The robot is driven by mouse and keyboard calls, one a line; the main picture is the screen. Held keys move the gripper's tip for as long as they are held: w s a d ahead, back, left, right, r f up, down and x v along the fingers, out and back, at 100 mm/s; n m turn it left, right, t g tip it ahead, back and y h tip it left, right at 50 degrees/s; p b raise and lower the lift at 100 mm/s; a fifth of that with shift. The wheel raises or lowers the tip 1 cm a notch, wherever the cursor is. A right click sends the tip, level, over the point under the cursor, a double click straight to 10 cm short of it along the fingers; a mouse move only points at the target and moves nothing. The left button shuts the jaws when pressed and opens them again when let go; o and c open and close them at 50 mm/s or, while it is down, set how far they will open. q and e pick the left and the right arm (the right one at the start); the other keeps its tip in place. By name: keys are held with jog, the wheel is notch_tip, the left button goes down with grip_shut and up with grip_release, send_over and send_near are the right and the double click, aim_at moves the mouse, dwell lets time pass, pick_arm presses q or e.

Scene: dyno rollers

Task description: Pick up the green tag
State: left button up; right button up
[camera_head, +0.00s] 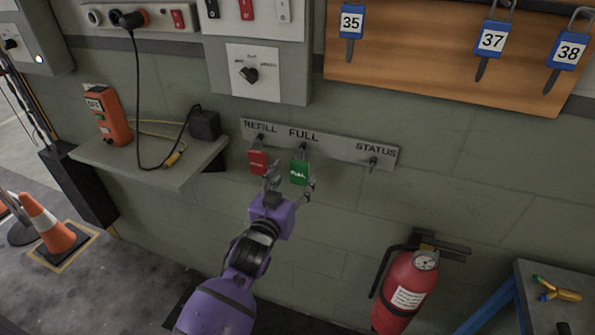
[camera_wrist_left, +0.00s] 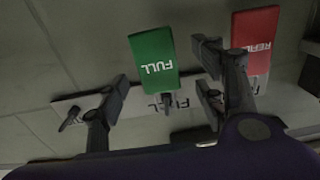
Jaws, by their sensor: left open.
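The green tag (camera_head: 300,172), marked FULL, hangs from the middle hook of a grey wall strip (camera_head: 340,149). The red tag (camera_head: 257,162) hangs from the hook to its left, under REFILL. My left gripper (camera_head: 290,187) is open in front of the strip, with its fingers spread on either side of the green tag. In the left wrist view the green tag (camera_wrist_left: 153,60) shows upside down between the two fingers, with gaps on both sides. The red tag (camera_wrist_left: 254,40) lies beyond the right-hand finger there. I cannot tell how deep the fingers reach. My right gripper is not in view.
The STATUS hook (camera_head: 373,163) is empty. A shelf (camera_head: 150,160) with an orange handheld device (camera_head: 108,116) and a cable is at left. A red fire extinguisher (camera_head: 405,292) is at lower right.

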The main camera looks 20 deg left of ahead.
aim_at(298, 171)
pick_arm(q)
jog(key=w, duration=0.4)
jog(key=shift+d, duration=0.2)
jog(key=c, duration=1.1)
jog(key=shift+c, duration=0.2)
jog(key=shift+r, duration=0.25)
jog(key=s+b, duration=0.1)
jog(key=s, duration=1.7)
jog(key=shift+a+r, duration=0.3)
jog(key=shift+r, duration=0.15)
